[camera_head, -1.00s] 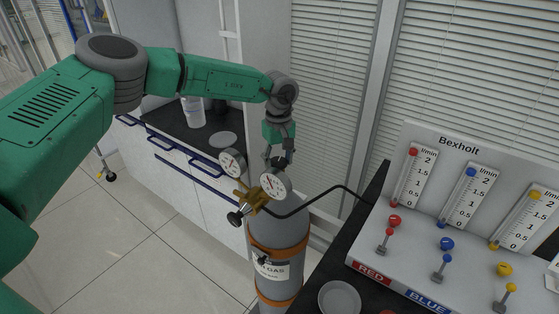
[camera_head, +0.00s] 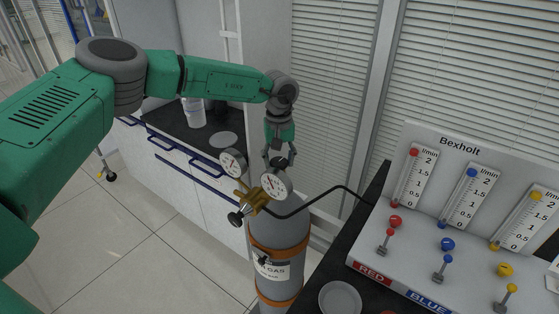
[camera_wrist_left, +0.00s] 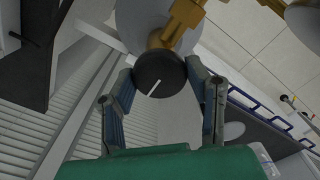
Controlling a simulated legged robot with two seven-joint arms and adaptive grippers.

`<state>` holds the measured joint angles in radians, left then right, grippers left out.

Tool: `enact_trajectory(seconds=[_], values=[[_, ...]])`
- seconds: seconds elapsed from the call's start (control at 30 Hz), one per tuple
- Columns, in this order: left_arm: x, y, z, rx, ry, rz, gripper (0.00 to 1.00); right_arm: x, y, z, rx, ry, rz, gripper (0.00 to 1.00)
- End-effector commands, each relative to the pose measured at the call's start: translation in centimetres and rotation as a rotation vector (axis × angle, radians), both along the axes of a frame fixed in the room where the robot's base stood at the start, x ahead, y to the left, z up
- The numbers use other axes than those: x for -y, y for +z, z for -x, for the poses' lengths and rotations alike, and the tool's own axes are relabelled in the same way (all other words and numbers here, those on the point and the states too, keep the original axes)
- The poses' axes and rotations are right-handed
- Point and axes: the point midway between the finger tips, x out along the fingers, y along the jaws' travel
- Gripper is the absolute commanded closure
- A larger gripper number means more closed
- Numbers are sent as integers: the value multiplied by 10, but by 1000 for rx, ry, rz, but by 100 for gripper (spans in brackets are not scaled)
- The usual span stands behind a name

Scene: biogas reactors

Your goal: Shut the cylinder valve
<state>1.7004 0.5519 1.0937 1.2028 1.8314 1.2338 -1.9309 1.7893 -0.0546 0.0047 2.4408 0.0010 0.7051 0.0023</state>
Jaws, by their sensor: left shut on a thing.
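The grey gas cylinder (camera_head: 285,240) stands upright with orange bands and a label. A brass regulator (camera_head: 254,199) with two round gauges is fixed at its top. The cylinder valve's black round knob (camera_wrist_left: 160,73), with a white line on it, shows in the left wrist view; in the head view it is mostly hidden behind the gauge and fingers. My left gripper (camera_head: 279,158) is above the cylinder top, its two fingers on opposite sides of the knob, shut on it. The left fingers also show in the wrist view (camera_wrist_left: 165,90). My right gripper is not in view.
A black hose (camera_head: 330,193) runs from the regulator to the right. The flow-meter panel (camera_head: 420,235) with red, blue and yellow knobs stands at right. A dish (camera_head: 340,298) lies on the dark bench. A counter (camera_head: 170,125) with a bottle is behind, left.

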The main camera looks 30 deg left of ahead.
Motion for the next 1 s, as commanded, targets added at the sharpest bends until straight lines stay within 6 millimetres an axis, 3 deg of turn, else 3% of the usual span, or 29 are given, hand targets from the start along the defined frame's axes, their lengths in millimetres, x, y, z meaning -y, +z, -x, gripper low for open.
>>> enact_trajectory(seconds=[0.13, 0.17, 0.2, 0.5, 0.63, 1.0], values=[[-2, 6, -5, 18, 4, 1, 85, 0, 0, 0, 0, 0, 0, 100], [-2, 6, -5, 18, 4, 1, 46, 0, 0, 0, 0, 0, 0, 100], [-1, 6, -5, 17, 4, 1, 36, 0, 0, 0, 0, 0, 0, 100], [0, 3, -1, 6, 2, 0, 36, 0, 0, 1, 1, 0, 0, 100], [0, 11, -1, 6, 2, 1, 36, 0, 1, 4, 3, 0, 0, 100], [-1, 85, -3, 10, 3, 3, 36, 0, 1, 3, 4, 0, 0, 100]])
